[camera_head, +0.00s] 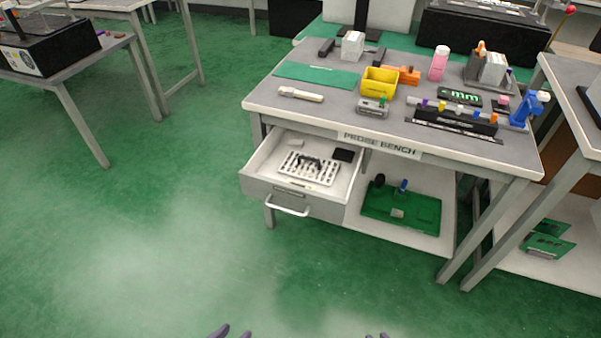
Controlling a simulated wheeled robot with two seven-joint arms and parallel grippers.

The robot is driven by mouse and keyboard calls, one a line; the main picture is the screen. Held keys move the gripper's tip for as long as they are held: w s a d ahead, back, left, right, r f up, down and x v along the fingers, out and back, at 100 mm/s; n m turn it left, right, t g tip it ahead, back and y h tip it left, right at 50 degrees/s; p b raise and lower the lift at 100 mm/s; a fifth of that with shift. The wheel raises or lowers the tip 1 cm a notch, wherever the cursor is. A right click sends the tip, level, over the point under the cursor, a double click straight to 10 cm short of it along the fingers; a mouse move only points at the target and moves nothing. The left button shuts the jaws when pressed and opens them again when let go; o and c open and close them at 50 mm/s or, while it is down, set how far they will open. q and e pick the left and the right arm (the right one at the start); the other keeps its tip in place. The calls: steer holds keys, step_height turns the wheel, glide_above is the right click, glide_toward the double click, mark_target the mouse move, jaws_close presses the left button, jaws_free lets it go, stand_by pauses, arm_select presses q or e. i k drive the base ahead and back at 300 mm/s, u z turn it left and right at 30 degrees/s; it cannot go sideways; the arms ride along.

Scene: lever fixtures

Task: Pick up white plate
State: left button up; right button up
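A white plate (311,169) with rows of small dark holes lies in the open drawer (276,193) of the bench. Dark thin pieces show on top of it; I cannot tell what they are. My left gripper (233,332) shows only as purple-grey fingertips at the bottom edge, apart and with nothing visible between them. My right gripper (376,335) shows only as two small tips at the bottom edge, with a narrow gap. Both are well short of the drawer and touch nothing visible.
The bench top (345,113) carries a yellow bin (379,82), a pink bottle (439,63) and a dark rack (455,121). A black block (343,155) lies in the drawer near the plate. A green board (402,208) lies on the lower shelf. The green floor before the drawer is clear.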

mark_target(298, 170)
steer(key=u, duration=1.35)
steer(key=i, duration=4)
steer(key=z, duration=2.5)
steer(key=i, duration=0.8)
steer(key=z, duration=2)
